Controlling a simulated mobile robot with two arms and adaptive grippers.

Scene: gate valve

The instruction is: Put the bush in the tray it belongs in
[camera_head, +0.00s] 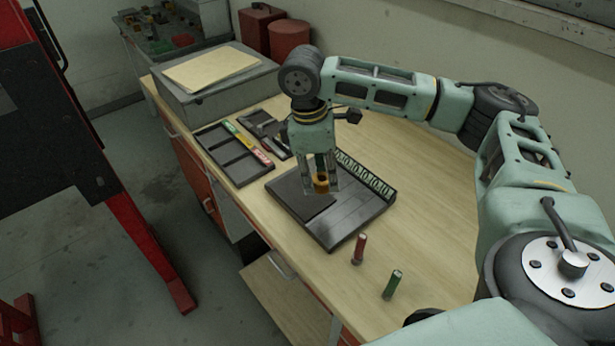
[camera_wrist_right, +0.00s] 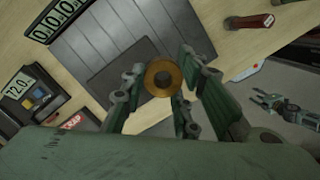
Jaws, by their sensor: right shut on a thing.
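A brass ring-shaped bush (camera_head: 321,183) is held between the fingers of my right gripper (camera_head: 320,180), which is shut on it. The bush is above a dark tray-like board (camera_head: 355,218) with a row of white markings along its back edge. In the right wrist view the bush (camera_wrist_right: 163,78) shows its round hole end-on between the fingers. A black tray (camera_head: 232,160) with several compartments and green, yellow and red labels lies to the left; a red label reading SCRAP shows in the wrist view. A small grey claw (camera_wrist_right: 280,105), apparently my left gripper, shows there too; its jaw state is unclear.
A black measuring device (camera_head: 265,130) lies beside the labelled tray; a display (camera_wrist_right: 20,87) reads 12.0 in the wrist view. A red-topped cylinder (camera_head: 359,248) and a green-topped cylinder (camera_head: 392,285) stand at the front right. A grey box (camera_head: 215,85) stands behind. The right tabletop is clear.

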